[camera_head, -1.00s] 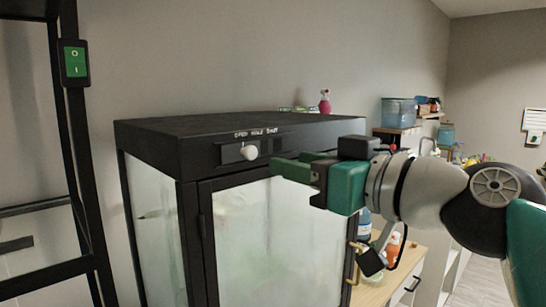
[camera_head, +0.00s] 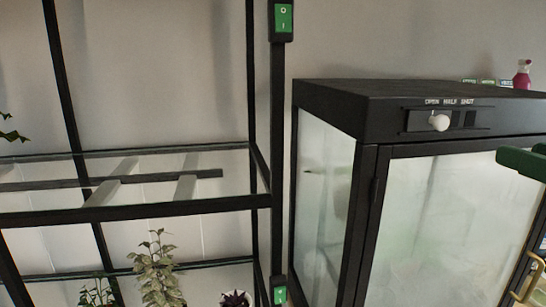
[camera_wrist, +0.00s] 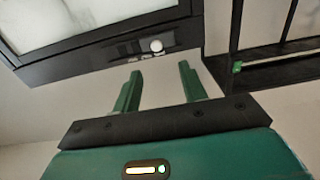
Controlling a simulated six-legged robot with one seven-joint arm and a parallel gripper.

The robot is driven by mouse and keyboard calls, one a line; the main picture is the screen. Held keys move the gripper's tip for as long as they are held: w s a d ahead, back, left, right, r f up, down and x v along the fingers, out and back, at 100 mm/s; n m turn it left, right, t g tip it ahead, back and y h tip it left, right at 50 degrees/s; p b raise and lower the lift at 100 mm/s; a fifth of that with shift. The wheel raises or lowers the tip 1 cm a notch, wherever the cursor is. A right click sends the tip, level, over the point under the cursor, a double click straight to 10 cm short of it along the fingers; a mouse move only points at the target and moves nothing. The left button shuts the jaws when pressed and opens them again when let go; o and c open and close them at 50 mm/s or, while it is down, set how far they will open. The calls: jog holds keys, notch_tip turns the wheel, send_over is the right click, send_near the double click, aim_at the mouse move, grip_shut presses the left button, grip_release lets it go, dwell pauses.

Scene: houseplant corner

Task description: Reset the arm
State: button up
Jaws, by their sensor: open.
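My gripper (camera_wrist: 159,82) shows in the wrist view with its two green fingers apart and nothing between them. In the head view only a green part of it (camera_head: 524,162) shows at the right edge, in front of the cabinet; the rest of my arm is out of the picture. The black cabinet (camera_head: 400,95) with frosted glass stands at the right in the head view.
A black shelf rack (camera_head: 150,212) with glass shelves and several plants (camera_head: 157,270) stands at the left. Its post carries a green switch (camera_head: 285,18) and another lower down (camera_head: 279,294). A narrow gap separates rack and cabinet.

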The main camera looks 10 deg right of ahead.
jog(key=w+a+f+g+y, duration=0.1)
jog(key=w+a+f+g, duration=0.3)
jog(key=f, duration=0.3)
jog(key=w+a+f+g, duration=0.2)
jog(key=w+a+f, duration=0.3)
jog(key=f, duration=0.3)
jog(key=a+f+g, duration=0.3)
jog(key=f, duration=0.7)
jog(key=a+f+g+h, duration=0.1)
jog(key=a+f+g, duration=0.2)
jog(key=f, duration=0.7)
jog(key=shift+a+f+h, duration=0.2)
jog(key=shift+a+h, duration=0.1)
jog(key=shift+a, duration=0.05)
